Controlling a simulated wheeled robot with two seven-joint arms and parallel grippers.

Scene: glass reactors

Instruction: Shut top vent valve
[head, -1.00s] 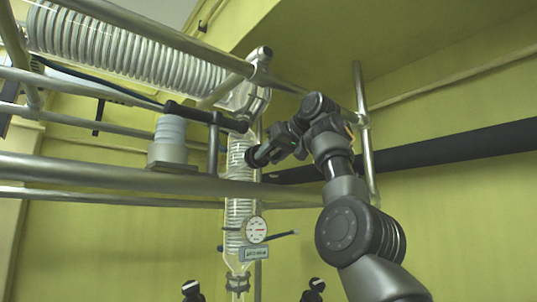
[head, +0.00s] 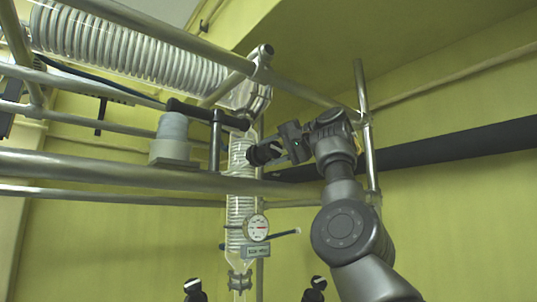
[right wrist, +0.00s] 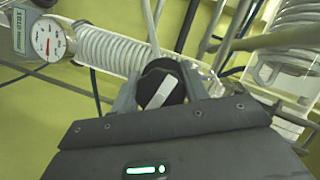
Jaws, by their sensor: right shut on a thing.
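The top vent valve shows as a round black knob (right wrist: 160,88) with a white bar across its face in the right wrist view. In the head view the dark knob (head: 258,155) sits at the upper part of the vertical glass column (head: 240,205). My right gripper (right wrist: 163,90) has one finger on each side of the knob and is shut on it. In the head view the right gripper (head: 270,152) reaches it from the right. The white bar lies slanted in the wrist picture. My left gripper is not in view.
A pressure gauge (head: 256,227) and a small display (head: 256,252) sit lower on the column. A horizontal steel rail (head: 100,170) runs in front of it. A coiled glass condenser (head: 130,50) is above left. Two dark knobs (head: 195,290) (head: 314,290) show at the bottom.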

